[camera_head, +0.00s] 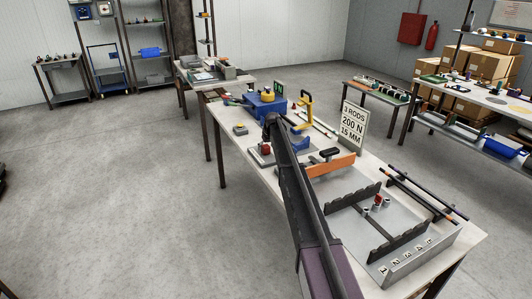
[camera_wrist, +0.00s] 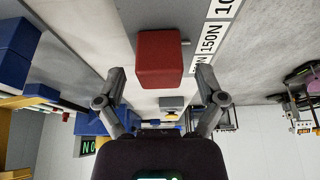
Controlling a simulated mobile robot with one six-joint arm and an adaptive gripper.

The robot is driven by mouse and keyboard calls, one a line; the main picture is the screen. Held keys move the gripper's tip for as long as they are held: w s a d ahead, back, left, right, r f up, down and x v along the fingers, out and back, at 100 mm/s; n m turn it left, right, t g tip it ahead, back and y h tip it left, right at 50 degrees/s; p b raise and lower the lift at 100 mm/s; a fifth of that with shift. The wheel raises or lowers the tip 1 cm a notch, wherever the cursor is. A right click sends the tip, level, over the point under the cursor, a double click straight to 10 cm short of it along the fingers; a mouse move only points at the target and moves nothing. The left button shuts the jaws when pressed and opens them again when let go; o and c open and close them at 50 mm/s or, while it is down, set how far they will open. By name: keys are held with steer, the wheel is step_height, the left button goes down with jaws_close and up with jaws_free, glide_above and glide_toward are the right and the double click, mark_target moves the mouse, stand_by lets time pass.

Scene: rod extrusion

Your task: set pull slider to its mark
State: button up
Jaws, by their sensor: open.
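The pull slider is a red block (camera_wrist: 159,60) on a pale grey plate, beside a white scale strip (camera_wrist: 212,38) that reads "150N" and part of another number. A small grey pointer sticks out from the block toward the strip. In the head view a small red block (camera_head: 266,149) shows just left of my arm, on the bench. My gripper (camera_wrist: 160,75) is open, one finger on each side of the red block in the wrist view; contact cannot be told. My arm hides part of this area in the head view. A sign (camera_head: 353,124) reads "3 RODS 200 N 15 MM".
A blue machine (camera_head: 265,104) and a yellow clamp-like part (camera_head: 305,109) stand beyond on the bench. An orange bar (camera_head: 330,165) and a grey tray with toothed racks (camera_head: 385,238) lie nearer. The floor to the left is clear.

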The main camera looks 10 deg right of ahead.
steer(key=shift+w+a+f+b, duration=0.1)
steer(key=shift+w+f+b, duration=0.1)
steer(key=shift+f+b, duration=0.25)
steer(key=shift+f, duration=0.1)
